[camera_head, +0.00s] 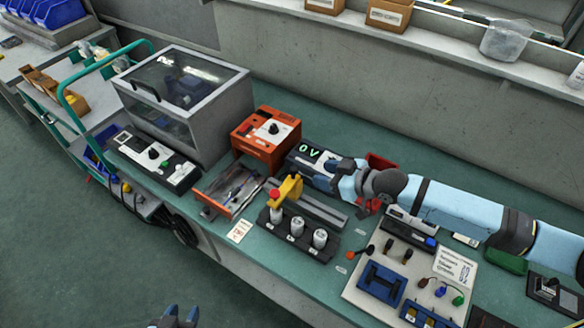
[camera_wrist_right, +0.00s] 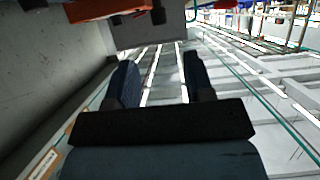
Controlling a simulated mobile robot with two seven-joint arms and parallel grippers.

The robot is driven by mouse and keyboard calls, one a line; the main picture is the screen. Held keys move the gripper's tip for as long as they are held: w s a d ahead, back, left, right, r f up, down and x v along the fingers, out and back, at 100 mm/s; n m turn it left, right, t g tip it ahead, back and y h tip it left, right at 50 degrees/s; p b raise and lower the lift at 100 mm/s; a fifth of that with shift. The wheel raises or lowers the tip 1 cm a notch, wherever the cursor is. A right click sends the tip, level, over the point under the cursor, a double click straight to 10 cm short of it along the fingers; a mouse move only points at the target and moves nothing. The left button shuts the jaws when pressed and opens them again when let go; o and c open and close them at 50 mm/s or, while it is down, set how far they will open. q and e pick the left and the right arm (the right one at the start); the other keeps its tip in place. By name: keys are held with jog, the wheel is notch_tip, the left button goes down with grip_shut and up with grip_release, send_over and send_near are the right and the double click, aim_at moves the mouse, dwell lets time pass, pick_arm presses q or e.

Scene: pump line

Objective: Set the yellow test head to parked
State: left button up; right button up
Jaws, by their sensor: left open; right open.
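The yellow test head (camera_head: 289,189) stands at the back left of a black block (camera_head: 287,240) holding white cylinders (camera_head: 320,238). Its red tip (camera_head: 275,195) points to the front left, above or close to the leftmost cylinder; I cannot tell whether they touch. My left gripper (camera_head: 178,318) is open at the bottom edge, away from the bench.
An orange box (camera_head: 266,137) with a dial and a meter reading 0V (camera_head: 310,151) stand close behind my right gripper. A grey rail (camera_head: 318,208) lies behind the block. An open drawer (camera_head: 228,191) is to the left, a tool board (camera_head: 410,272) to the right.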

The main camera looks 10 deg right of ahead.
aim_at(294, 169)
jog(key=p+x, duration=0.1)
jog(key=x, duration=0.9)
jog(key=shift+w+a, duration=0.2)
grip_shut()
jog(key=w+a+b, duration=0.3)
jog(key=w+a, duration=0.2)
